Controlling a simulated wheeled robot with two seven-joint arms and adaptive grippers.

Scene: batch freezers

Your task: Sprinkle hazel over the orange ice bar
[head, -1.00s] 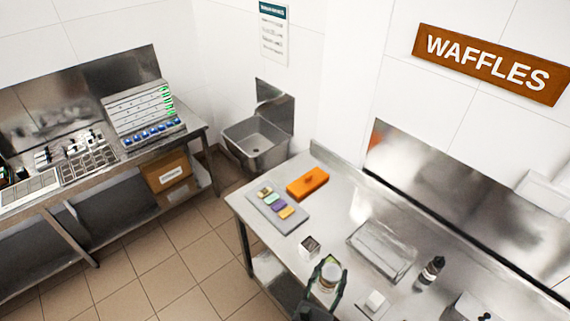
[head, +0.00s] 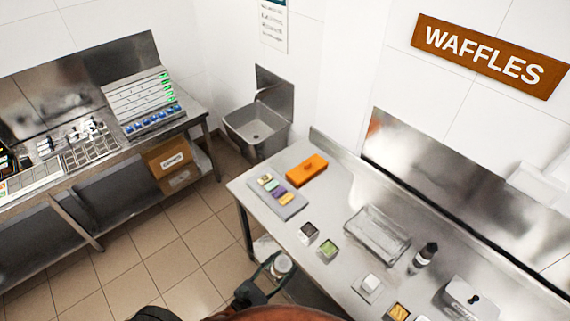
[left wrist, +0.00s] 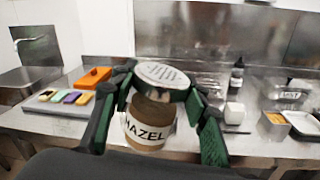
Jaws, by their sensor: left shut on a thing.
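My left gripper (head: 279,268) is shut on the hazel jar (head: 283,263), in front of the right-hand table's near edge. In the left wrist view the jar (left wrist: 149,118) is upright between the two dark green fingers, its pale lid on top and the HAZEL label facing the camera. The orange ice bar (head: 287,199) lies at the near right end of a row of coloured bars on a grey tray (head: 289,212). It also shows in the left wrist view (left wrist: 83,98), left of the gripper and apart from it. My right gripper is not in view.
An orange box (head: 306,171) lies behind the tray. Small dark (head: 308,230) and green (head: 328,248) containers stand nearer my gripper. A clear-lidded metal tray (head: 377,235), a dark-capped bottle (head: 426,254) and a metal box (head: 470,300) stand farther right.

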